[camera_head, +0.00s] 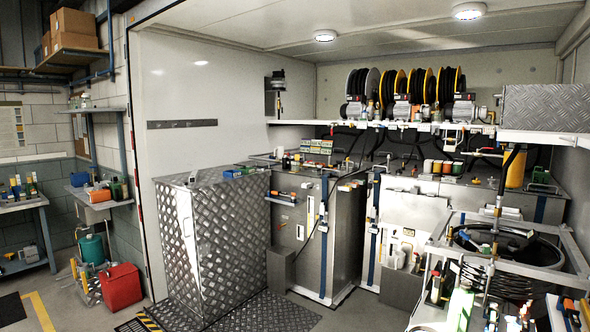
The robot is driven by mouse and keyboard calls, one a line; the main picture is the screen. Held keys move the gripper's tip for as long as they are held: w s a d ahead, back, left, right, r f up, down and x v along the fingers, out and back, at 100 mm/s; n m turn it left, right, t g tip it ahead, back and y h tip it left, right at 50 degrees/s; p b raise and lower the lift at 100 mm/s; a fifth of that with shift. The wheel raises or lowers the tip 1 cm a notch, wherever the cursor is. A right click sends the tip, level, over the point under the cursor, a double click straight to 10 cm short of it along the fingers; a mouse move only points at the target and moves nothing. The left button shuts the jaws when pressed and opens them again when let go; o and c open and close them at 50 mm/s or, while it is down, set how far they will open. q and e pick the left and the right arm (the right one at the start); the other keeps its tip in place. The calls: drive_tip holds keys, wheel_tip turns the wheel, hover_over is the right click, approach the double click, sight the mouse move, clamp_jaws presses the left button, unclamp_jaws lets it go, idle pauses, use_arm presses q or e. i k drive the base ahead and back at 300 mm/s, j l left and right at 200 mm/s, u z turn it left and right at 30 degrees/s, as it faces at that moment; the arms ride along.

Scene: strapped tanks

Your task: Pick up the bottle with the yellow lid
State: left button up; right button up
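I cannot clearly make out a bottle with a yellow lid, as the small bottles are too small to tell apart. A row of orange, green and brown bottles (438,166) stands on the tank tops below the hose reels. Several small bottles and tools (510,318) crowd the bench at the lower right. A pale yellow-green item (461,306) lies or leans there, partly cut by the bottom edge. More small bottles (290,161) stand on the left metal tank. Neither of my grippers shows in the head view.
A diamond-plate cabinet (212,240) stands at the left of the bay, beside strapped grey tanks (340,235). Hose reels (405,88) sit on a high shelf (400,124). A red container (121,287) stands on the floor at left. Clear floor (345,315) lies at the bottom middle.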

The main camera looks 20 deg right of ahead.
sight(294, 165)
drive_tip(key=i+l+z, duration=0.35)
drive_tip(key=i, duration=0.7)
drive_tip(key=i+l+z, duration=0.1)
drive_tip(key=i+z, duration=0.3)
drive_tip(key=i, duration=0.65)
drive_tip(key=i+u, duration=0.1)
drive_tip(key=i, duration=0.45)
drive_tip(key=i+l+u, duration=0.1)
drive_tip(key=i, duration=0.45)
drive_tip(key=i+l+u, duration=0.15)
drive_tip(key=i, duration=0.4)
drive_tip(key=i+l+u, duration=0.1)
drive_tip(key=i, duration=0.4)
drive_tip(key=l, duration=0.05)
